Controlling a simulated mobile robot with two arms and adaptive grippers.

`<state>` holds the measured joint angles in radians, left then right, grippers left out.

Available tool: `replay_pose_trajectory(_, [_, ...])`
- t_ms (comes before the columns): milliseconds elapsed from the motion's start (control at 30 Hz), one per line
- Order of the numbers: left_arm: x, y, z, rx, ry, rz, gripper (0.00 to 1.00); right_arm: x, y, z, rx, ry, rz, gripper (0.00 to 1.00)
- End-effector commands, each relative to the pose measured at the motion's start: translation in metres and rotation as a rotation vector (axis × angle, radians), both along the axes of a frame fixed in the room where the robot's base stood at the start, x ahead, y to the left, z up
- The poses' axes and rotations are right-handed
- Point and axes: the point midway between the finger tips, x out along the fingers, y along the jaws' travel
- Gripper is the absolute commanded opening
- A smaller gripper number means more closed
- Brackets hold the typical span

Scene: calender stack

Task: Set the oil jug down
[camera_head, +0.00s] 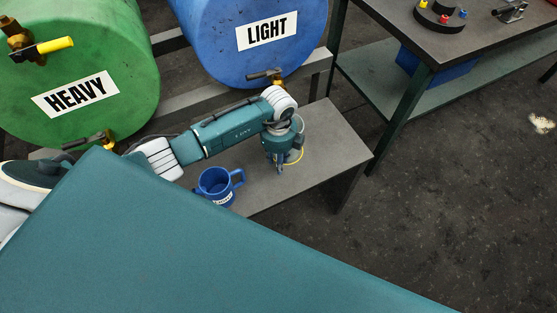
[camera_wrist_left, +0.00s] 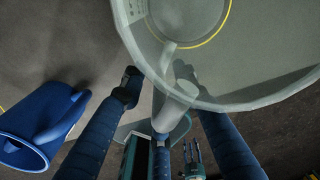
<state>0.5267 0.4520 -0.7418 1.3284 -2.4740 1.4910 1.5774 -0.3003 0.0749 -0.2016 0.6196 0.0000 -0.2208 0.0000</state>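The fingers are spread, with a gap showing between the left fingertip and the handle. The jug appears upright, but its base contact is hard to see. A blue jug (camera_head: 215,186) stands on the bench to the left; it also shows in the left wrist view (camera_wrist_left: 40,125).
The grey bench (camera_head: 335,140) has free room to the right. Behind it are a green HEAVY drum (camera_head: 100,45) and a blue LIGHT drum (camera_head: 235,60), with taps. A dark workbench (camera_head: 450,45) with small parts stands at upper right.

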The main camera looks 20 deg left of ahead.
Motion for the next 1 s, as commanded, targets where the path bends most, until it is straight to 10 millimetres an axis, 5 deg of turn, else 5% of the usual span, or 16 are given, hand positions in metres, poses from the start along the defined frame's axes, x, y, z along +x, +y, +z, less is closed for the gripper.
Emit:
replay_pose_trajectory(267, [0.001,0.000,0.012,-0.001,-0.004,-0.001,0.30,0.000,0.000,0.001,0.000,0.000,0.000,0.40])
replay_pose_trajectory(700, [0.001,0.001,0.099,0.001,-0.005,-0.001,0.30,0.000,-0.006,-0.007,-0.006,0.000,0.000,0.40])
replay_pose_trajectory(1000, [0.000,0.000,0.122,0.000,-0.001,0.000,0.30,0.000,-0.007,-0.009,-0.007,-0.001,-0.001,0.40])
